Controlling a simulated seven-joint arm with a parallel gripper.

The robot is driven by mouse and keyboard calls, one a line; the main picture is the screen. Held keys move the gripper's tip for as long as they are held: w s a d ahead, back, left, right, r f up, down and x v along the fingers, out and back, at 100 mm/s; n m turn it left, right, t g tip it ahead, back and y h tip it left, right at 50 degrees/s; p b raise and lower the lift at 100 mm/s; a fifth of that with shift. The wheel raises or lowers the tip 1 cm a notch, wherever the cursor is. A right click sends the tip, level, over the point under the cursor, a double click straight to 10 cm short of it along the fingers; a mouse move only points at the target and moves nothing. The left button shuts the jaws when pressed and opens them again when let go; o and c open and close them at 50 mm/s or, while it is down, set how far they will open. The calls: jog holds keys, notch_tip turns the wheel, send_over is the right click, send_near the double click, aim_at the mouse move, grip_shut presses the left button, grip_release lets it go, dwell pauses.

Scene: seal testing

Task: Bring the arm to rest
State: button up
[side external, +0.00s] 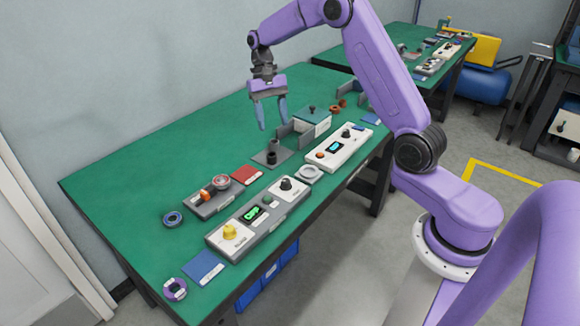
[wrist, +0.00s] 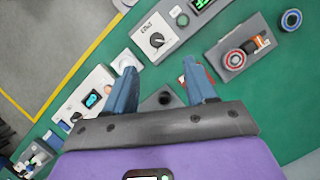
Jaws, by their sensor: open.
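My gripper (side external: 270,113) hangs over the green table (side external: 130,185) with its fingers pointing down. Its two blue fingers are apart with nothing between them, and the open fingers also show in the wrist view (wrist: 164,88). In the side view the fingertips are above a grey plate with a dark round post (side external: 271,157). In the wrist view part of that plate (wrist: 158,101) shows between the fingers and the rest is hidden by the gripper. My gripper appears clear of the objects on the table.
A control box with a green display (side external: 252,214) and a white box with a blue display (side external: 339,148) stand along the near edge. The table's back left is bare.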

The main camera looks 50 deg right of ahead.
jog(key=s+a+r+n+t+h, duration=0.1)
jog(key=s+a+r+n, duration=0.1)
jog(key=s+a+n, duration=0.45)
jog(key=s+a+r+n+t+h, duration=0.1)
jog(key=s+a+r+n, duration=0.2)
jog(key=s+a, duration=0.5)
jog(key=s+d+n+t, duration=0.1)
jog(key=s+n, duration=0.3)
jog(key=s, duration=0.6)
jog(key=s+d+f+n+t, duration=0.1)
jog(key=s+n, duration=0.4)
jog(key=s, duration=0.5)
jog(key=shift+d+f, duration=0.3)
jog(key=shift+d, duration=0.15)
